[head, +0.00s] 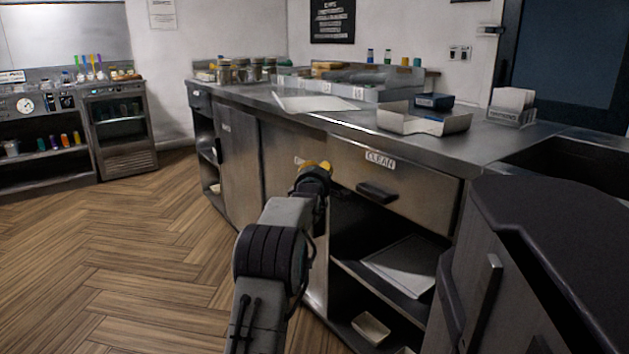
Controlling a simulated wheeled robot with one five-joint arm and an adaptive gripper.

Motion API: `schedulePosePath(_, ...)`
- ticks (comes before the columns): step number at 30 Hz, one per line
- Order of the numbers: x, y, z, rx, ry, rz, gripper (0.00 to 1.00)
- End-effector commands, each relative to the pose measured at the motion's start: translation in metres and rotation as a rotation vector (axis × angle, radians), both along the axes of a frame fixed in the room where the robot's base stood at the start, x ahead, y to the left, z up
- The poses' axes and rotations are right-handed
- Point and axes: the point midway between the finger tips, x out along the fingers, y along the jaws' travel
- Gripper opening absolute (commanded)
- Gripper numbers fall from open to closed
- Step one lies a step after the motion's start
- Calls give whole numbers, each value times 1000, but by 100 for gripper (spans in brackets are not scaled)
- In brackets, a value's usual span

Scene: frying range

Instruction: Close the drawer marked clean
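The drawer marked CLEAN (420,197) is a steel front with a dark bar handle (377,192), under the counter right of centre. Its front looks close to flush with the cabinet; a small gap cannot be ruled out from this angle. My gripper (316,166) has yellow tips and is left of the drawer's handle, in front of the cabinet near the drawer's left edge. The gripper's fingers are small and seen from behind, so their opening and any contact are unclear. I see nothing held in it.
Below the drawer is an open shelf with a pale tray (403,266) and a small box (371,327). A dark-topped bin-like unit (560,245) stands close at the right. The steel counter (270,98) carries trays and jars. The wooden floor (120,255) at left is clear.

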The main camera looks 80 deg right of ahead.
Motion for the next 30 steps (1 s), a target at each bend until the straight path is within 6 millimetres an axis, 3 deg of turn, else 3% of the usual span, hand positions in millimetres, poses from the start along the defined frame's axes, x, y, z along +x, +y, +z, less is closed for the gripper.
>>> schedulePosePath(15,1,55,1,0,0,1,0)
schedulePosePath(30,1,73,0,-1,0,1,0)
